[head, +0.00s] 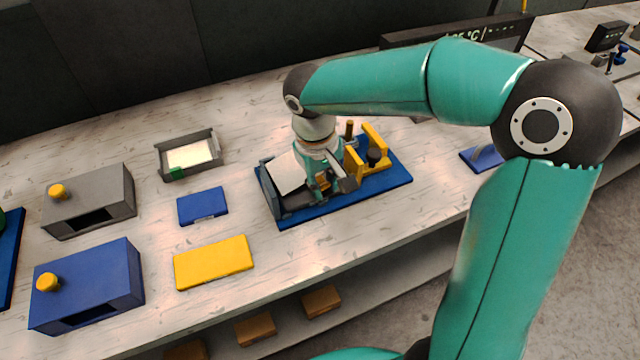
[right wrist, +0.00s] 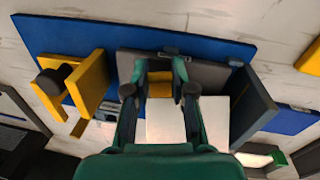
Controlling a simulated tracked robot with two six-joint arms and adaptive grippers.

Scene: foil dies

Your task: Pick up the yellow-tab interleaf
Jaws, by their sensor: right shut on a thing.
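The interleaf is a white sheet (head: 287,173) lying over the grey block of a blue-based fixture in the head view. In the right wrist view the white sheet (right wrist: 187,122) shows partly between and beyond my fingers, with its yellow tab (right wrist: 160,88) between the fingertips. My right gripper (right wrist: 160,78) is shut on the yellow tab, with one finger on each side of it. My left gripper is not in view.
The blue base (head: 398,180) carries a yellow bracket (head: 375,140) with a black knob beside my gripper. A grey tray (head: 205,139), blue block (head: 202,206), yellow plate (head: 213,262), and grey (head: 90,203) and blue (head: 95,290) boxes stand to the left. Bench is clear in front.

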